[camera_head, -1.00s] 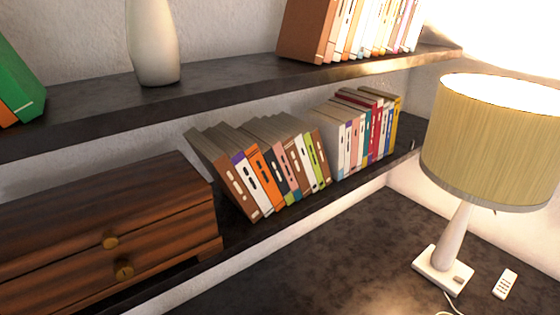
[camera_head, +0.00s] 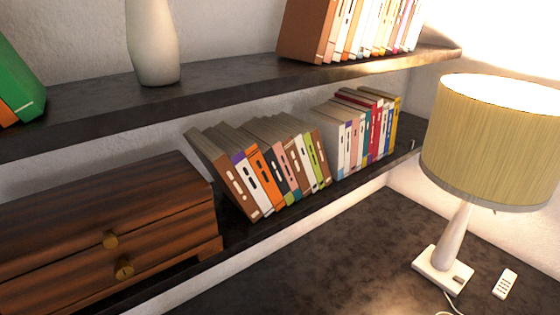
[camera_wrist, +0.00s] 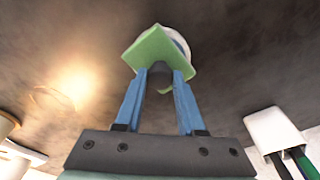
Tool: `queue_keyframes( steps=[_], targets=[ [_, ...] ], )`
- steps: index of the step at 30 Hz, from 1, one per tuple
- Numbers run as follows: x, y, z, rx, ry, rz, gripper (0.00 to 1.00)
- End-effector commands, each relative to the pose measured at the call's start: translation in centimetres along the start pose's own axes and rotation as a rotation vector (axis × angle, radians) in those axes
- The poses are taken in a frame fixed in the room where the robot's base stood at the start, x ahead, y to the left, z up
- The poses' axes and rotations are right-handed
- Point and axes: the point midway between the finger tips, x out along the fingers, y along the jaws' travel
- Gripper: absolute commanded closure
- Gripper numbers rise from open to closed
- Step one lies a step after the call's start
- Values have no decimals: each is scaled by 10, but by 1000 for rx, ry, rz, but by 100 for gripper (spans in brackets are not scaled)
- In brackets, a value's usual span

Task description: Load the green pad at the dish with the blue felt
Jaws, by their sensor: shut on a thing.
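In the wrist view my gripper (camera_wrist: 166,76) has two blue fingers, shut on a square green pad (camera_wrist: 153,48). The pad is tilted in the picture and held at the fingertips. Just beyond it is a round white dish (camera_wrist: 186,44), mostly hidden by the pad; a sliver of blue shows inside its rim. I cannot tell whether the pad touches the dish. A small pale green bit shows between the fingers, below the pad. The head view shows neither gripper, pad nor dish.
A white cup (camera_wrist: 270,124) with dark and green sticks stands at the wrist view's right. The dark desk (camera_head: 330,255) is bare in the head view, with a lamp (camera_head: 452,240) and white remote (camera_head: 505,283) at right. A drawer box (camera_head: 100,235) and books (camera_head: 262,170) fill the shelf.

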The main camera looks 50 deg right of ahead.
Motion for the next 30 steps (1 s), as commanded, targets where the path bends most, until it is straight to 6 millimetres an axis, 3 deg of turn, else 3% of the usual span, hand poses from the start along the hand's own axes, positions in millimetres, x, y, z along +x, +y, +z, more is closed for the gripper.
queue_keyframes(
  steps=[11, 30],
  targets=[
    [-3, 0, 0, 0, -2, 0, 100],
    [-56, 0, -8, 0, -1, 0, 100]
  ],
)
